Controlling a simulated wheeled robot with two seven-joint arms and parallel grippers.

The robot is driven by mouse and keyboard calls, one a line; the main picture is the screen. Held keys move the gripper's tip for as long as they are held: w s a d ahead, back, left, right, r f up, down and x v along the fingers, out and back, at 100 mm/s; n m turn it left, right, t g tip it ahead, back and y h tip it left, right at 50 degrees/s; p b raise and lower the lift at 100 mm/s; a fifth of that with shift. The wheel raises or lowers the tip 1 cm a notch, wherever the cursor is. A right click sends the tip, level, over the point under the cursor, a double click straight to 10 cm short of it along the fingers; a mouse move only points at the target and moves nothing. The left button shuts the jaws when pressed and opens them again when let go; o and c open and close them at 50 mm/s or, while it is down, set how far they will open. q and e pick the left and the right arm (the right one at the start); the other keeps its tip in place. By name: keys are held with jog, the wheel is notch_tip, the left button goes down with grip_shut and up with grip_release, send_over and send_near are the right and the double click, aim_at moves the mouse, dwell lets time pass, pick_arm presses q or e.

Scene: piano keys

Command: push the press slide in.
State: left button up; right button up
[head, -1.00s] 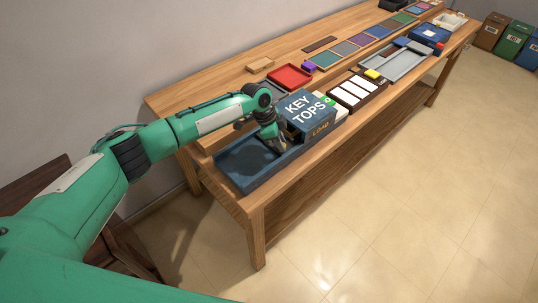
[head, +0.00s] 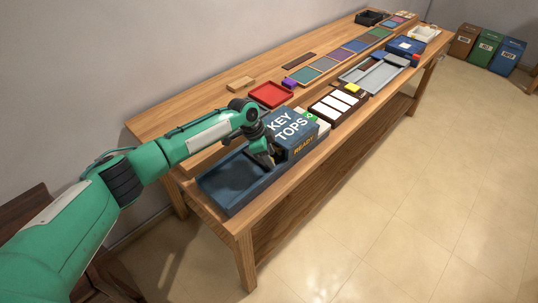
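The press is a dark blue box (head: 292,134) lettered "KEY TOPS", and its front label now reads "READY". A dark blue open-topped tray (head: 222,183) extends from its left side along the bench's near end; its floor looks empty. I cannot make out a separate slide part, as my gripper covers the place where tray and box meet. My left gripper (head: 266,160) points down there, at the tray's right end close against the box's left face. Its fingertips are small and dark, so I cannot tell if they are open or shut. My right gripper is out of view.
A wooden bench (head: 185,118) carries a red tray (head: 271,95), a purple block (head: 289,82), a holder with white keys (head: 337,104) and a grey tray (head: 372,76). Coloured bins (head: 487,48) stand at the far right. The floor in front is clear.

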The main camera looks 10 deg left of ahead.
pick_arm(q)
jog(key=b+v, duration=0.2)
jog(key=v, duration=1.1)
jog(key=shift+r+b, duration=0.35)
jog(key=shift+r, duration=0.1)
